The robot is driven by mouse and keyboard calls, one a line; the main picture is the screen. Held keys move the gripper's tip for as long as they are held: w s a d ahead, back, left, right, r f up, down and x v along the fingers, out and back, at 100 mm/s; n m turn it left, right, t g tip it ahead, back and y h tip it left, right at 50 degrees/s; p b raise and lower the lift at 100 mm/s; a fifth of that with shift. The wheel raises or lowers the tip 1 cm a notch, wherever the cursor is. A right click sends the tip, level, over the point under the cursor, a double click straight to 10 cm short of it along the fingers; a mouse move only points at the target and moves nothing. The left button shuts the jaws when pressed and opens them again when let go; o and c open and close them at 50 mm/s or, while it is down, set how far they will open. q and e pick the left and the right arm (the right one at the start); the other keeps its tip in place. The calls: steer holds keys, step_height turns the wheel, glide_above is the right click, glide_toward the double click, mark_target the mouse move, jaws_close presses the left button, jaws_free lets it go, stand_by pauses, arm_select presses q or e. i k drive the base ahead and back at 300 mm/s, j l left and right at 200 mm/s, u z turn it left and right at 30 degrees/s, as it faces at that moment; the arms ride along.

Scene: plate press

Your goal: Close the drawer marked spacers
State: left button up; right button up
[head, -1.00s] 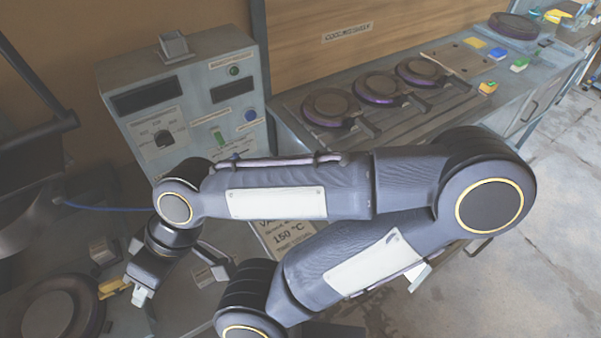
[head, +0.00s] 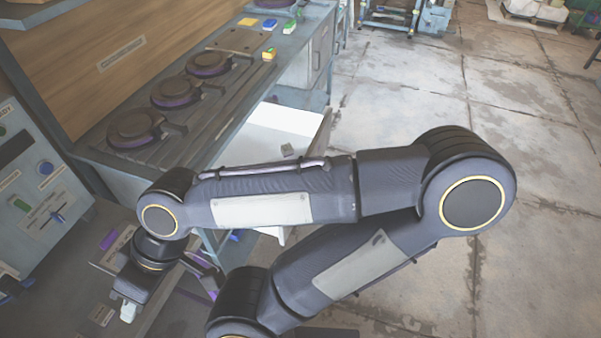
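A pulled-out drawer with a pale inside (head: 285,119) stands out from under the bench, right of the round presses. A small grey block (head: 287,150) lies in it. My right arm covers its near part, and I read no "spacers" marking on it. My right gripper (head: 172,298) hangs at the lower left, well apart from this drawer. Its two fingers look spread with nothing between them. My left gripper is not in view.
Several dark round presses (head: 176,90) stand on the bench. A control box (head: 40,180) is at the left. Below it, a surface with a purple piece (head: 108,240) lies partly behind my gripper. Open concrete floor (head: 420,90) spreads to the right.

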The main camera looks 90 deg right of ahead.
mark_target(259, 141)
steer(key=l+z, duration=0.1)
steer(key=z, duration=2.8)
steer(key=i+l+u, duration=0.1)
steer(key=u, duration=0.15)
steer(key=i+l+u, duration=0.1)
steer(key=u, duration=0.15)
steer(key=l, duration=0.1)
